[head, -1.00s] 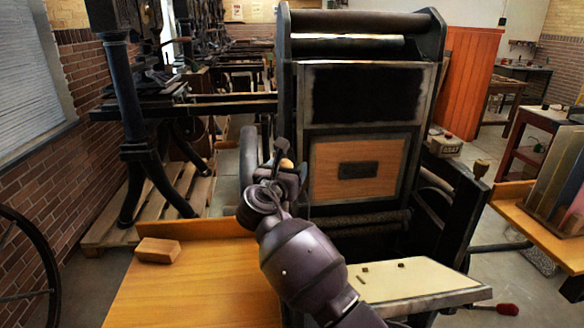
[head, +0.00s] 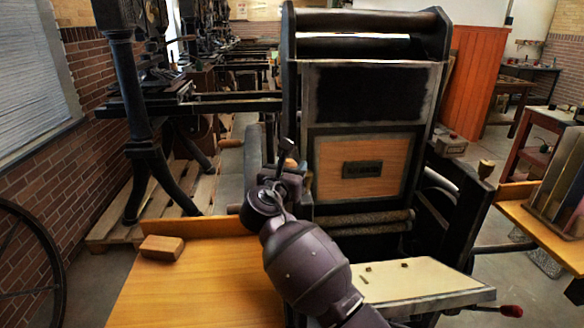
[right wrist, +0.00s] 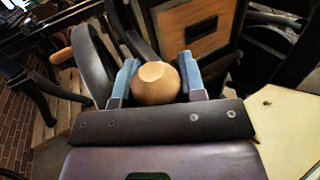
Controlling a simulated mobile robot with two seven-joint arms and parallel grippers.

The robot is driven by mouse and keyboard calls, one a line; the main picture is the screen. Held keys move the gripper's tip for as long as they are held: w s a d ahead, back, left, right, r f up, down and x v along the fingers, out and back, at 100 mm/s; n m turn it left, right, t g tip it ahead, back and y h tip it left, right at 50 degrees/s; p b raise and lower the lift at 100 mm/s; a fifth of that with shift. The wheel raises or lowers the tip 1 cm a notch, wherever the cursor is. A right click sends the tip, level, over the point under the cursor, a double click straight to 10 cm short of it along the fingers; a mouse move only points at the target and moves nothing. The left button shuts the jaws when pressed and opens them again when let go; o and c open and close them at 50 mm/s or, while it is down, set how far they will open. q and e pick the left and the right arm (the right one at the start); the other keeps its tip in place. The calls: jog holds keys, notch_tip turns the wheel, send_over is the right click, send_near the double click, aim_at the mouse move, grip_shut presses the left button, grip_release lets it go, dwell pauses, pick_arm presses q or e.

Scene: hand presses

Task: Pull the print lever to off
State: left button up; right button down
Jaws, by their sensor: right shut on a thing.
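The print lever's round wooden knob (right wrist: 156,84) sits between the two blue fingers of my right gripper (right wrist: 157,75) in the right wrist view. The right gripper is shut on it. In the head view the right gripper (head: 283,176) is at the left side of the black press (head: 375,95), with a small bit of the wooden knob (head: 290,164) showing beside a dark upright bar. My wrist and hand hide most of the lever there. My left gripper is not in view.
A wooden table (head: 190,290) with a small wooden block (head: 162,247) lies at lower left. A cream board (head: 415,279) juts from the press's front. A spoked wheel (head: 55,275) stands at far left.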

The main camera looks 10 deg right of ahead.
jog(key=s, duration=0.2)
jog(key=s+t+h, duration=0.1)
jog(key=s, duration=0.1)
jog(key=s+f+m+t, duration=0.1)
jog(key=shift+s+p, duration=0.35)
jog(key=shift+s, duration=0.05)
jog(key=c, duration=0.7)
grip_release()
